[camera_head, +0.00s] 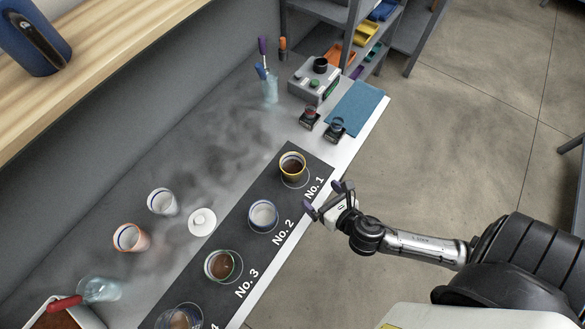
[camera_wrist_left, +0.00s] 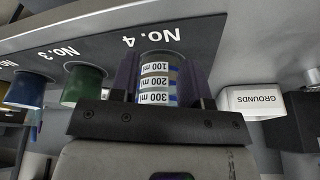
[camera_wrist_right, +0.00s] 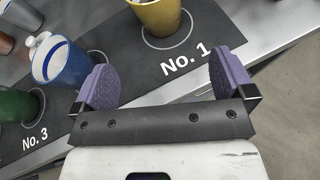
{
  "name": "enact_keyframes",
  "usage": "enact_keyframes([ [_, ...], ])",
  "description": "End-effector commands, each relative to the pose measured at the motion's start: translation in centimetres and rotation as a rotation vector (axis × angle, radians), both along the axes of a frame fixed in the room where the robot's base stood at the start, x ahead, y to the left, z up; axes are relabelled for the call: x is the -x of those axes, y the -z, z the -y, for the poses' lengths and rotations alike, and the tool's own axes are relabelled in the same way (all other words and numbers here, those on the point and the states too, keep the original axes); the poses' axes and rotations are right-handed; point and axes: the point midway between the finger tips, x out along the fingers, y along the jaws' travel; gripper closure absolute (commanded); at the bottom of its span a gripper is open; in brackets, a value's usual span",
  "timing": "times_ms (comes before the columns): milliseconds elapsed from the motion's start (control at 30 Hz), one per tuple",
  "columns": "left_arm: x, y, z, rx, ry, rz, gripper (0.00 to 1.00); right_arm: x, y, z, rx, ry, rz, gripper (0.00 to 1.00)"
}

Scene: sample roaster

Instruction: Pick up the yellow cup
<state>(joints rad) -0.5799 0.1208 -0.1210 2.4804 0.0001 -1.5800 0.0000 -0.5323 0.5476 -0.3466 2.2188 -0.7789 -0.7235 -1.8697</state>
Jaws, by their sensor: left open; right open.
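The yellow cup (camera_head: 293,166) stands upright on the dark mat at No. 1, with dark brown contents. It also shows at the top of the right wrist view (camera_wrist_right: 160,15), cut off by the frame edge. My right gripper (camera_head: 326,199) is open and empty at the counter's front edge, apart from the cup, which lies beyond its purple fingertips (camera_wrist_right: 165,82). My left gripper (camera_wrist_left: 160,78) is open, out of the head view. A cup with ml markings (camera_wrist_left: 160,80) shows between its fingers near No. 4; contact is unclear.
On the mat (camera_head: 314,160), a blue-rimmed cup (camera_head: 263,216) stands at No. 2 and a green cup (camera_head: 222,267) at No. 3. A white lid (camera_head: 202,222) lies behind them. Two small dark-based items (camera_head: 336,128) and a blue cloth (camera_head: 356,108) lie beyond No. 1.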

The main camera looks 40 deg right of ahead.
Motion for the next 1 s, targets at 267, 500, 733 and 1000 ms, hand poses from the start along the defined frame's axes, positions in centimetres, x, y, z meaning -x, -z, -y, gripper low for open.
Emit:
enact_keyframes([
  [267, 0.0, 0.7, 0.3, 0.009, -0.005, 0.001, 0.57, -4.5, 1.8, 0.3, 0.008, -0.006, 0.005, 0.00],
  [500, 0.0, 1.0, 0.1, 0.004, -0.003, 0.000, 0.57, -6.7, 2.7, 0.5, 0.006, -0.004, 0.003, 0.00],
  [733, 0.0, 1.3, -0.2, -0.005, 0.002, 0.001, 0.57, -7.9, 3.2, 0.6, 0.005, -0.004, 0.003, 0.00],
  [1000, 0.0, 2.1, -0.2, -0.007, 0.003, 0.000, 0.57, -11.0, 4.4, 0.8, 0.004, -0.003, 0.002, 0.00],
])
